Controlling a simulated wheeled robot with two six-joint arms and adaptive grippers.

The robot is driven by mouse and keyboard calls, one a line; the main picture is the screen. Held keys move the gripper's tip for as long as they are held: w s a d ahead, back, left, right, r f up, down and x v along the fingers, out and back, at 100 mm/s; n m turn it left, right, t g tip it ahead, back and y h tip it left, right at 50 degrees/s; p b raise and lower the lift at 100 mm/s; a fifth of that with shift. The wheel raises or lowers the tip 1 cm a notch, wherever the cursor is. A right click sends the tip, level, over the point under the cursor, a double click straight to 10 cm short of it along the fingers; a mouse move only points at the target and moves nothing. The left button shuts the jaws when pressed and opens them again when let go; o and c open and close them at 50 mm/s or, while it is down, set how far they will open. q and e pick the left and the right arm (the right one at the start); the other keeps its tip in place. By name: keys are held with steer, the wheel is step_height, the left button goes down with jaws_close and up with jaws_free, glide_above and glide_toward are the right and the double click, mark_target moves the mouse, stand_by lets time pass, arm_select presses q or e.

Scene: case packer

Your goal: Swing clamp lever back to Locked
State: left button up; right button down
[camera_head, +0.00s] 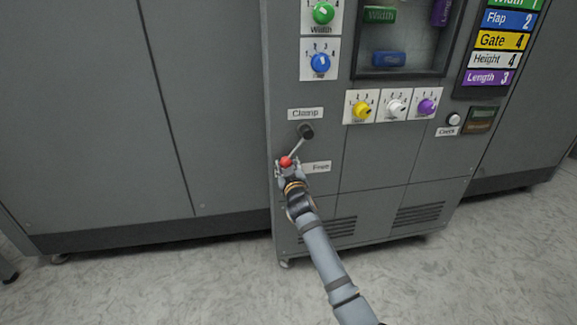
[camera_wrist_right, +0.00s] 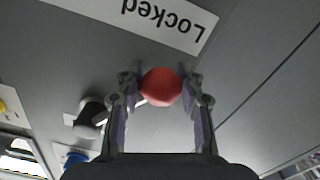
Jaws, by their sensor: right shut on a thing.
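The clamp lever (camera_head: 297,147) is a thin metal rod on a dark round pivot (camera_head: 306,131), below the Clamp label (camera_head: 306,114). It points down and to the left and ends in a red ball knob (camera_head: 286,161). My right gripper (camera_head: 285,166) is at the knob, with its arm coming up from below. In the right wrist view the red knob (camera_wrist_right: 161,87) sits between the two fingers of my right gripper (camera_wrist_right: 160,92). The Locked label (camera_wrist_right: 170,20) appears upside down just beyond the knob there. The Free label (camera_head: 316,167) is right of the gripper. My left gripper is out of view.
Colored dials, including a green one (camera_head: 323,13), a blue one (camera_head: 320,63) and a yellow one (camera_head: 362,110), sit above the lever on the grey cabinet (camera_head: 375,165). A window (camera_head: 405,40) is higher up. Open floor (camera_head: 180,280) lies in front.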

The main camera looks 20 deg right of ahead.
steer(key=shift+r, duration=0.5)
steer(key=c, duration=1.3)
jaws_free()
steer(key=o, duration=0.5)
steer(key=shift+w, duration=0.1)
steer(key=shift+o, duration=0.2)
steer(key=shift+f, duration=0.1)
steer(key=shift+f, duration=0.1)
steer(key=shift+s+a+f, duration=0.15)
steer(key=shift+s, duration=0.35)
steer(key=v, duration=1.1)
